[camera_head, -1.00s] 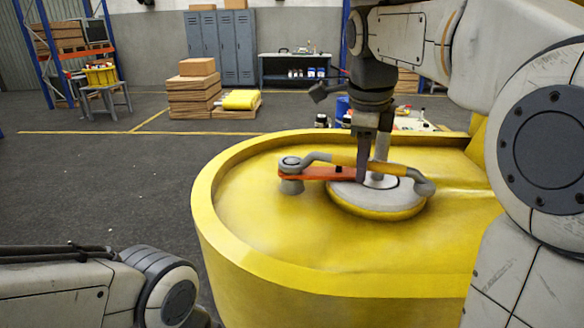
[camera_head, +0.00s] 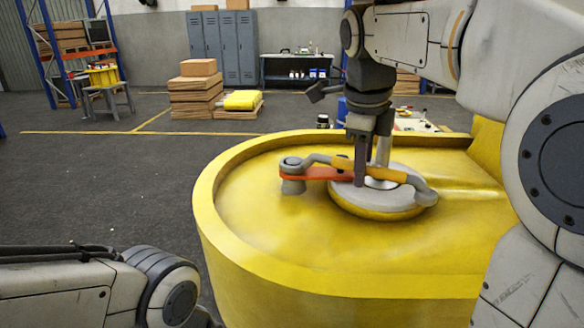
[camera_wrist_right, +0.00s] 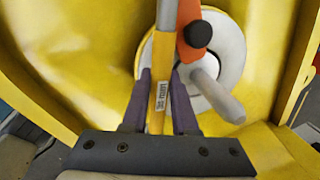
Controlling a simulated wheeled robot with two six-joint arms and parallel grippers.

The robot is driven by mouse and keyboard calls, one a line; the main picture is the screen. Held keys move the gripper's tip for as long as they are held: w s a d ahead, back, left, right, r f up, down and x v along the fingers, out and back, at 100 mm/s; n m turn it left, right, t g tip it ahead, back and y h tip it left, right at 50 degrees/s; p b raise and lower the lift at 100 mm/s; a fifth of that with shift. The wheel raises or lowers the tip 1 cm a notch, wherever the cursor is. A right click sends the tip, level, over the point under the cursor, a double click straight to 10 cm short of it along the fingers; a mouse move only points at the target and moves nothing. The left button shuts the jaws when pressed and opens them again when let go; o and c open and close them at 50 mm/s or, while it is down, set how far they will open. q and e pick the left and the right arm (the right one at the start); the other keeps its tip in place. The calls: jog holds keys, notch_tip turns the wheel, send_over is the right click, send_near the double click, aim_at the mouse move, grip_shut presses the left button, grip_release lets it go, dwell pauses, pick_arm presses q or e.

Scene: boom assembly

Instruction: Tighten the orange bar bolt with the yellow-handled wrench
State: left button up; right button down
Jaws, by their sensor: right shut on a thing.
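The yellow-handled wrench (camera_head: 398,176) lies almost level, its grey left end over the bolt (camera_head: 291,163) at the left end of the orange bar (camera_head: 322,174). Whether it is fully seated on the bolt I cannot tell. My right gripper (camera_head: 362,180) points down and is shut on the wrench's handle. In the right wrist view, the handle (camera_wrist_right: 159,96) runs between the two fingers of the right gripper (camera_wrist_right: 160,100), and the orange bar (camera_wrist_right: 187,22) shows beside it. My left gripper is out of view; only part of that arm shows at lower left.
The bar and wrench are over a round grey-topped boss (camera_head: 350,203) in a yellow rimmed housing (camera_head: 225,235). A grey pin (camera_wrist_right: 217,95) stands close beside the right finger. Boxes (camera_head: 197,92), lockers and a bench are far behind. The floor at left is clear.

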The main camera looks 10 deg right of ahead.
dwell(0.4)
jog(key=shift+s+a+m, duration=0.25)
jog(key=shift+s+m, duration=0.05)
jog(key=shift+m, duration=0.1)
jog(key=shift+s+a, duration=0.1)
jog(key=shift+a, duration=0.05)
jog(key=shift+s+a+m, duration=0.2)
jog(key=shift+m, duration=0.1)
dwell(0.4)
jog(key=shift+s+a+m, duration=0.3)
jog(key=shift+a+m, duration=0.05)
jog(key=shift+m, duration=0.05)
jog(key=shift+s+a+m, duration=0.25)
jog(key=shift+a+m, duration=0.05)
dwell(0.3)
